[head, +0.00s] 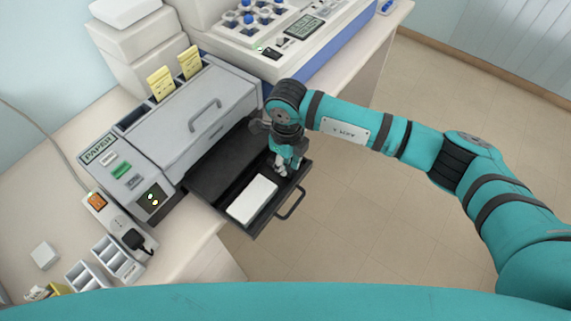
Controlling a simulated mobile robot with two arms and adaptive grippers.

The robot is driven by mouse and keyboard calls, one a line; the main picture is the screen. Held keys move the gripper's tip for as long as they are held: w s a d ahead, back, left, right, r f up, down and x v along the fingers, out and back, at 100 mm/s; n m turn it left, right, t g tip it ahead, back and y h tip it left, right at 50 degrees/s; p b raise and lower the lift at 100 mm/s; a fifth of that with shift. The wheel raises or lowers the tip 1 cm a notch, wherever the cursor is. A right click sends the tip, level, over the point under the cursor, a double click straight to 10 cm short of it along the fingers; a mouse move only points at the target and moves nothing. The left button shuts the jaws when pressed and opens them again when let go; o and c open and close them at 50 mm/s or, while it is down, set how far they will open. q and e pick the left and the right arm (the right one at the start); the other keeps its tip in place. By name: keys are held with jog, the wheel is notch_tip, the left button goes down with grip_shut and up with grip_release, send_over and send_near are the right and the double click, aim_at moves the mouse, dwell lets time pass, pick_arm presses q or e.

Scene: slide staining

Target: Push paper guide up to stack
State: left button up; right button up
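A black paper tray (218,182) is pulled out from the front of the grey machine labelled PAPER (180,125). A white paper stack (252,199) lies flat in the tray, towards its front handle. My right gripper (282,170) points down into the tray at its right side, just beyond the upper right end of the stack. A small gap seems to lie between its fingertips and the stack. Whether its fingers are open or shut is too small to tell. I cannot make out the paper guide; it may be hidden by the gripper or dark against the tray. My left gripper is out of view.
The tray's handle (291,204) sticks out past the counter edge over the floor. A white analyser (285,45) with blue-capped vials stands behind. A power strip (120,223) with a black plug and small grey racks (118,259) are on the counter at left.

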jog(key=shift+o, duration=1.4)
jog(key=shift+s, duration=0.15)
jog(key=shift+r, duration=0.15)
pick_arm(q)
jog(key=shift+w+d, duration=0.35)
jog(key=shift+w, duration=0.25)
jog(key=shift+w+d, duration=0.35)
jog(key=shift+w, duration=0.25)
pick_arm(e)
notch_tip(320, 180, up, 12)
